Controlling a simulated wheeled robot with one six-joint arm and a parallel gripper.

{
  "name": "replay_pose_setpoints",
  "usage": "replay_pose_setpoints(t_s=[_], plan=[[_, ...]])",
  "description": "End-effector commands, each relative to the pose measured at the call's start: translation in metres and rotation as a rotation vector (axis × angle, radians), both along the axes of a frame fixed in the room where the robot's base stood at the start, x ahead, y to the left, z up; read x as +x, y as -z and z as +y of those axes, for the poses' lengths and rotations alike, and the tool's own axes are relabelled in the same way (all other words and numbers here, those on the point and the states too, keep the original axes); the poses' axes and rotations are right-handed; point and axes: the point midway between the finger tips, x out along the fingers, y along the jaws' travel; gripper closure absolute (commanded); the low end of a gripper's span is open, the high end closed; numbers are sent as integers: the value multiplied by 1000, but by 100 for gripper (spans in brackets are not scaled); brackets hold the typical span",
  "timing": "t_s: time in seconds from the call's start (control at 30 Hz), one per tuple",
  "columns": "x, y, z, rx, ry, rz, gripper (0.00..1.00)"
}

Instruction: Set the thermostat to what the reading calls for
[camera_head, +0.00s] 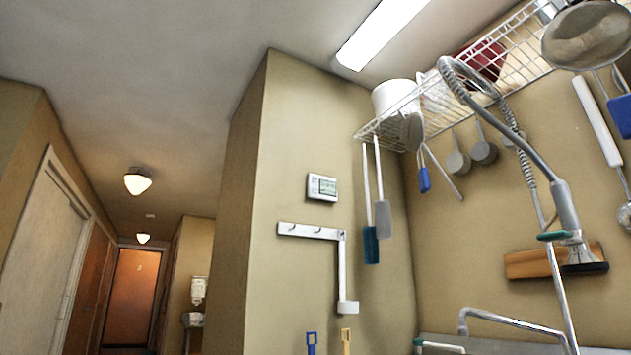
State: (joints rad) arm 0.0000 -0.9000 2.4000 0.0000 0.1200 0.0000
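The thermostat (322,187) is a small white box with a grey-green display, mounted on the tan wall a little right of the picture's middle. The display is too small to read from here. I cannot tell its setting. No other reading or gauge is plain in this view. My gripper does not show in the frame.
A white hook rail (311,231) is fixed below the thermostat. A wire shelf (450,90) with hanging utensils and a coiled spray hose (515,140) fill the right side. A hallway with an orange door (133,285) opens at the left.

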Motion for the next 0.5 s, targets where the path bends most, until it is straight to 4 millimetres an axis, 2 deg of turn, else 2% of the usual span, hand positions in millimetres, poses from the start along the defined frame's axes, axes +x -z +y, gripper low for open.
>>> replay_pose_setpoints(t_s=[0.03,0.23,0.5], plan=[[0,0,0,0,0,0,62],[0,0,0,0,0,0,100],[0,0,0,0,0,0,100]])
